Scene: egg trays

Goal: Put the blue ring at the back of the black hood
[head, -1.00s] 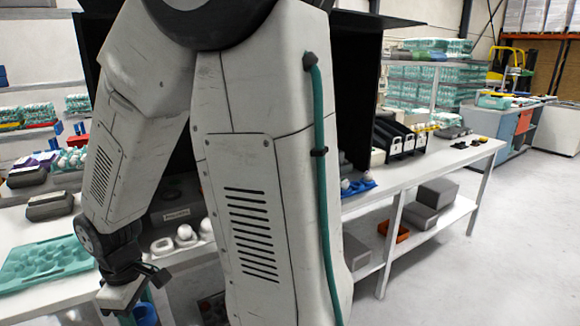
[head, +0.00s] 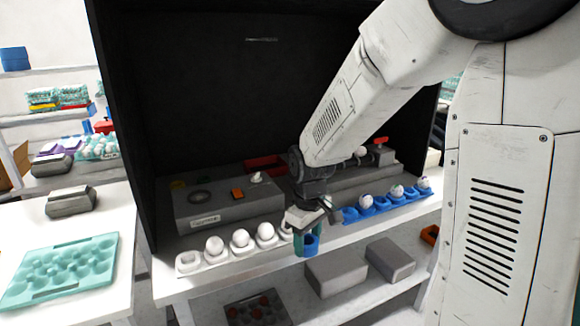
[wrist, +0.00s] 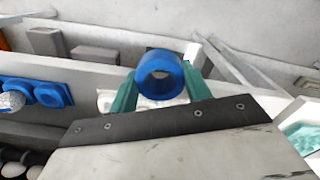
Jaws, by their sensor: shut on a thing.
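The black hood (head: 205,95) is a large open-fronted black box over the white bench, filling the middle of the head view. My gripper (head: 308,230) is at the bench's front edge, in front of the hood's opening. It is shut on the blue ring (head: 311,245), with teal fingers on either side. In the wrist view, the blue ring (wrist: 179,72) sits between the two fingers of my gripper (wrist: 162,88), its hole facing the camera. The hood's back wall is plain and dark; my arm covers part of its right side.
Inside the hood are a grey box (head: 230,212), a red tray (head: 265,165) and a grey block at right. Along the front edge stand a white egg holder (head: 190,264) and a blue egg holder (head: 375,209), with eggs. A teal egg tray (head: 60,268) lies on the left table.

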